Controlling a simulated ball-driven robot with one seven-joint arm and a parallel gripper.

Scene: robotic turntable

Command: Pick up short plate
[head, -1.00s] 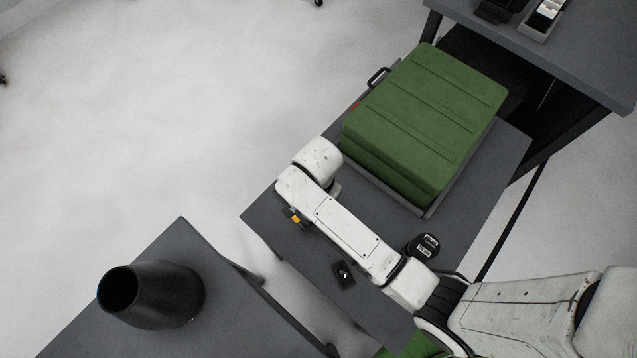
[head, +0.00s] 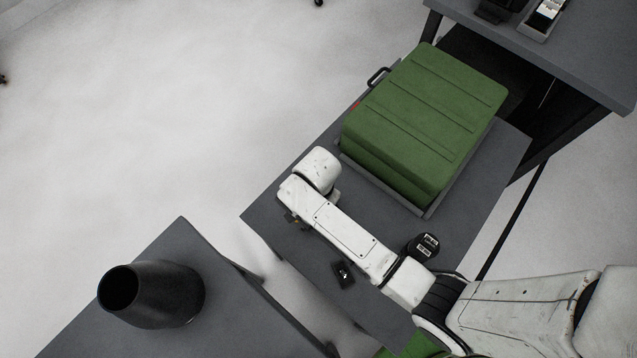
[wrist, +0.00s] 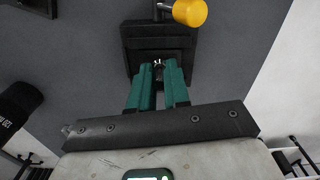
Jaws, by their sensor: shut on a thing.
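The part I take for the short plate is a dark, squarish piece (wrist: 145,35) in the wrist view, with a dark bar and a yellow knob (wrist: 190,12) at its far edge. My gripper (wrist: 158,68) has green fingers, close together and shut on this piece at a small pale metal part in its middle. The fingers hide part of the grip. In the head view my arm hides the gripper and most of the piece; only a dark bit with a trace of yellow (head: 293,220) shows beside the arm, over the table's left edge.
A second dark plate (head: 343,274) and a black round object (head: 424,247) lie on the grey table (head: 478,200). A green case (head: 425,120) sits in a grey tray behind. A black vase-like cylinder (head: 165,294) stands on a separate table at lower left.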

